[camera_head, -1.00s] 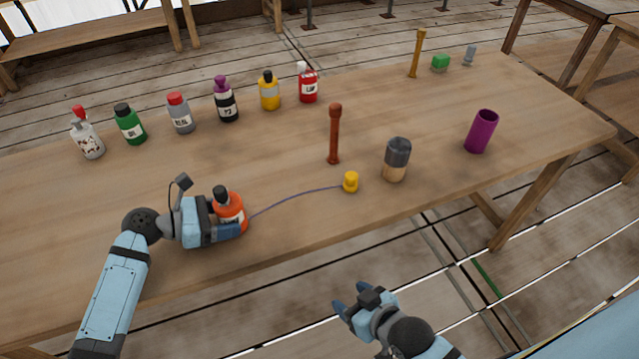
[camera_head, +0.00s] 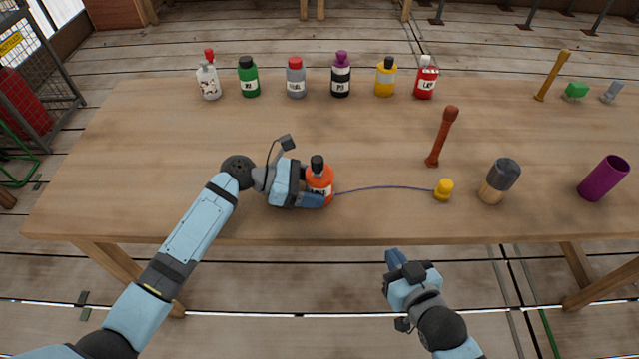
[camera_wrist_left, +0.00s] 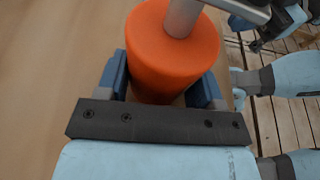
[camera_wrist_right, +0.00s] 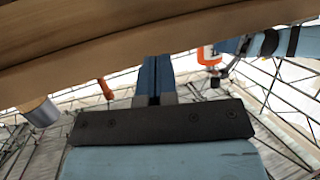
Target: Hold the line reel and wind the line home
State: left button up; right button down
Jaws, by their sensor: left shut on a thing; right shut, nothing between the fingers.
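The line reel (camera_head: 320,184) is an orange bottle-like body with a dark cap, upright on the table near its front edge. My left gripper (camera_head: 318,198) is shut around its sides; the left wrist view shows the orange body (camera_wrist_left: 165,50) between both fingers. A thin purple line (camera_head: 385,187) runs right from the reel across the table to a small yellow knob (camera_head: 444,189). My right gripper (camera_head: 392,258) is shut and empty in front of the table edge, apart from everything. In the right wrist view its fingers (camera_wrist_right: 155,75) are together, with the reel (camera_wrist_right: 208,55) beyond.
Several labelled bottles, including a green one (camera_head: 249,78), line the table's back. A reddish-brown peg (camera_head: 441,137), a grey-topped wooden cylinder (camera_head: 499,181) and a purple tube (camera_head: 604,178) stand to the right. The table (camera_head: 140,150) is clear at left.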

jog(key=w+a+r+n+t+y, duration=0.1)
jog(key=w+a+r+n+y, duration=0.2)
jog(key=r, duration=0.4)
jog(key=w+a+r+n+t+y, duration=0.1)
jog(key=w+a+r+n+y, duration=0.1)
jog(key=a+r+n+y, duration=0.35)
jog(key=w+a+r+n+t+y, duration=0.1)
jog(key=w+a+r+y, duration=0.2)
jog(key=r, duration=0.6)
jog(key=s+a+r+n+g+y, duration=0.1)
jog(key=s+a+r+n+g, duration=0.15)
jog(key=a+n+g, duration=0.45)
jog(key=s+a+r+n+g+y, duration=0.1)
jog(key=s+a+r+n+g, duration=0.15)
jog(key=n+g, duration=0.75)
jog(key=s+a+r+n+g, duration=0.2)
jog(key=s+a+n+g, duration=0.2)
jog(key=n+g, duration=0.45)
jog(key=w+d+f+n+t+h, duration=0.35)
jog(key=f+n+h, duration=0.2)
jog(key=h, duration=0.55)
jog(key=w+d+r+m+t+h, duration=0.1)
jog(key=w+d+m+t+h, duration=0.1)
jog(key=w+d+t+h, duration=0.65)
jog(key=w+d+f+g+y, duration=0.1)
jog(key=w+f+g, duration=0.2)
jog(key=f, duration=0.3)
jog(key=shift+d, duration=0.25)
jog(key=shift+f+g, duration=0.2)
jog(key=shift+g, duration=0.05)
